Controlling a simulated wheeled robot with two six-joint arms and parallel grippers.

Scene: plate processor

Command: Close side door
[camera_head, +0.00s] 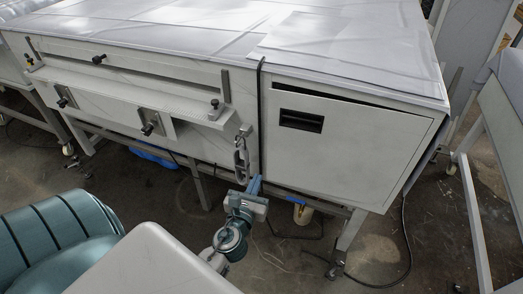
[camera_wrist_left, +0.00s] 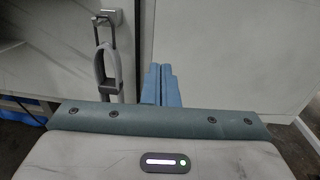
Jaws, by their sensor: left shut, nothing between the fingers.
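The side door (camera_head: 345,145) is a white panel with a black recessed handle (camera_head: 301,121) on the right part of the machine's front. A dark gap shows along its top edge; I cannot tell how far the door stands from its frame. My left gripper (camera_head: 254,184) is at the lower left corner of the door. Its blue fingers are together and empty. In the left wrist view the shut fingers (camera_wrist_left: 161,84) point up in front of a pale panel (camera_wrist_left: 225,55); contact cannot be told. My right gripper is out of view.
A metal latch with a loop (camera_head: 241,155) hangs just left of the door, close to the left gripper; it also shows in the left wrist view (camera_wrist_left: 106,65). A long ledge with black knobs (camera_head: 130,90) runs to the left. A white frame on legs (camera_head: 490,150) stands at right.

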